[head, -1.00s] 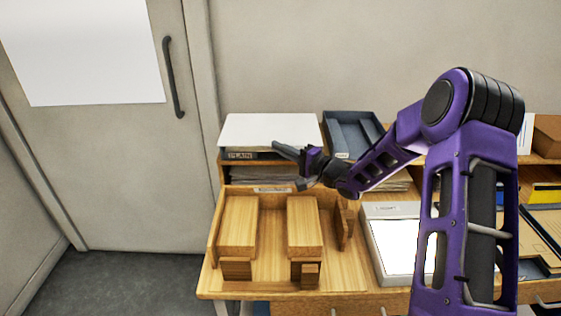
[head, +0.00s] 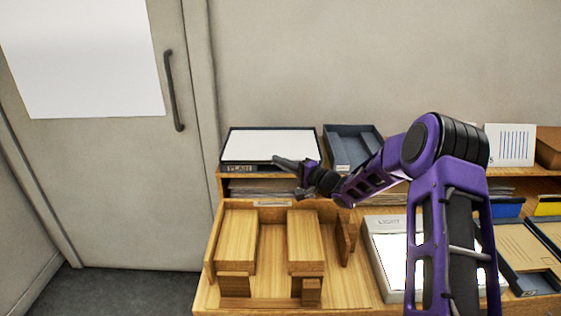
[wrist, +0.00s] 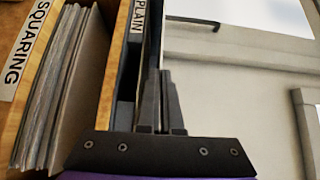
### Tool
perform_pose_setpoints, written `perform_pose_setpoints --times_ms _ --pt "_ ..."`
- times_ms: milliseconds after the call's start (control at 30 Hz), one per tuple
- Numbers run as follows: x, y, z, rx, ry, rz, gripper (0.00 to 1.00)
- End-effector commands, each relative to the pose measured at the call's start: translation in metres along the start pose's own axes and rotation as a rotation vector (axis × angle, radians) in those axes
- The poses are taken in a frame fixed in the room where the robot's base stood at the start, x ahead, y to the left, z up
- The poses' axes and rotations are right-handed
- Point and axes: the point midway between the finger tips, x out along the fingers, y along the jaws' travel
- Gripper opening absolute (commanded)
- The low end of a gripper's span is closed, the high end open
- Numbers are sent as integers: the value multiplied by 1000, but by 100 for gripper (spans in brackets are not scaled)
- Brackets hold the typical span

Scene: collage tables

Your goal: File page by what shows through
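A white page (head: 268,144) lies flat over the dark tray (head: 240,168) labelled PLAIN, on the shelf at the back left; the tray's dark rim shows around it. My gripper (head: 283,161) is at the tray's front edge, right of the label. In the wrist view, my gripper's fingers (wrist: 161,100) are close together and the page's thin edge (wrist: 163,40) runs up between them, beside the PLAIN tray (wrist: 128,70). The fingers look shut on the page's near edge. The page's visible face looks blank. A second dark tray (head: 352,145) stands to the right.
Below is a wooden squaring jig (head: 260,290) with two blocks. A lit light box (head: 387,250) stands right of it, partly behind my arm. Stacked sheets (wrist: 65,95) fill the shelf under the tray. A card with coloured lines (head: 509,145) stands at the right.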

Motion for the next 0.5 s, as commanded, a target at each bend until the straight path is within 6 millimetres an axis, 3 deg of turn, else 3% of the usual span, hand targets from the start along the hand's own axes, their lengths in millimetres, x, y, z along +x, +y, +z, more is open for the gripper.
perform_pose_setpoints --times_ms 100,300,500 --pt "0 0 0 0 0 0 0" --pt "0 0 0 0 0 0 37" --pt "0 0 0 0 0 0 37"
